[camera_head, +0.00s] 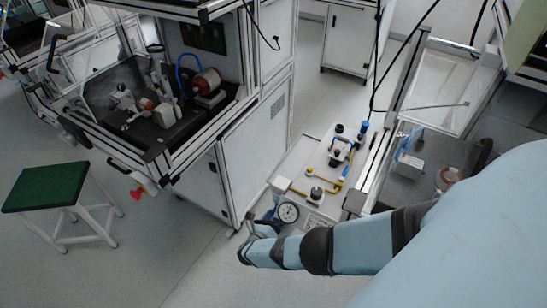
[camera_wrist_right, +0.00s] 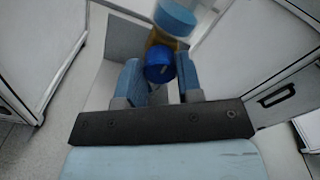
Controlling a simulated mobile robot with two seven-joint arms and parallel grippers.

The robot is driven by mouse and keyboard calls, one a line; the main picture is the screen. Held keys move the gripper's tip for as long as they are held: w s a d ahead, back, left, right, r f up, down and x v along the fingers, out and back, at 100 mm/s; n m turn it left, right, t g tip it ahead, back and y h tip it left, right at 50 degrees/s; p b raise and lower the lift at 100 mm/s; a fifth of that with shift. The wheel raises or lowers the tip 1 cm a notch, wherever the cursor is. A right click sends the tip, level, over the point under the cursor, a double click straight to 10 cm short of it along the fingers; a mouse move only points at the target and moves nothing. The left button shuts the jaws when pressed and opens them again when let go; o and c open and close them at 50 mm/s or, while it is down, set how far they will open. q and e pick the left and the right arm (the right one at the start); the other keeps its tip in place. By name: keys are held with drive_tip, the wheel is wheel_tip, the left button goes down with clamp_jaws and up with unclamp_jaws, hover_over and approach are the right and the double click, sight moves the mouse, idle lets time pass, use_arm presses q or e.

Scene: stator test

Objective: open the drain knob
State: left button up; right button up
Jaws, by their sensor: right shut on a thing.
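The drain knob (camera_wrist_right: 159,66) is a round blue cap in the right wrist view, on the end of a yellowish fitting. My right gripper (camera_wrist_right: 158,76) has one finger on each side of it and is shut on it. In the head view my right arm comes in from the right, and my right gripper (camera_head: 249,230) is at the front left of the white test bench (camera_head: 300,165), near a round gauge (camera_head: 288,212). The knob cannot be made out clearly in the head view. My left gripper is not in view.
A light blue cylinder (camera_wrist_right: 175,18) sits just beyond the knob. A large framed white cabinet (camera_head: 250,140) stands close to the left of the bench. A green-topped stool (camera_head: 45,186) stands on the open floor at left.

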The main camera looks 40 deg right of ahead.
drive_tip(key=shift+d, duration=0.15)
drive_tip(key=o, duration=0.9)
drive_tip(key=v, duration=1.3)
drive_tip(key=shift+a, duration=0.4)
drive_tip(key=shift+s+a, duration=0.1)
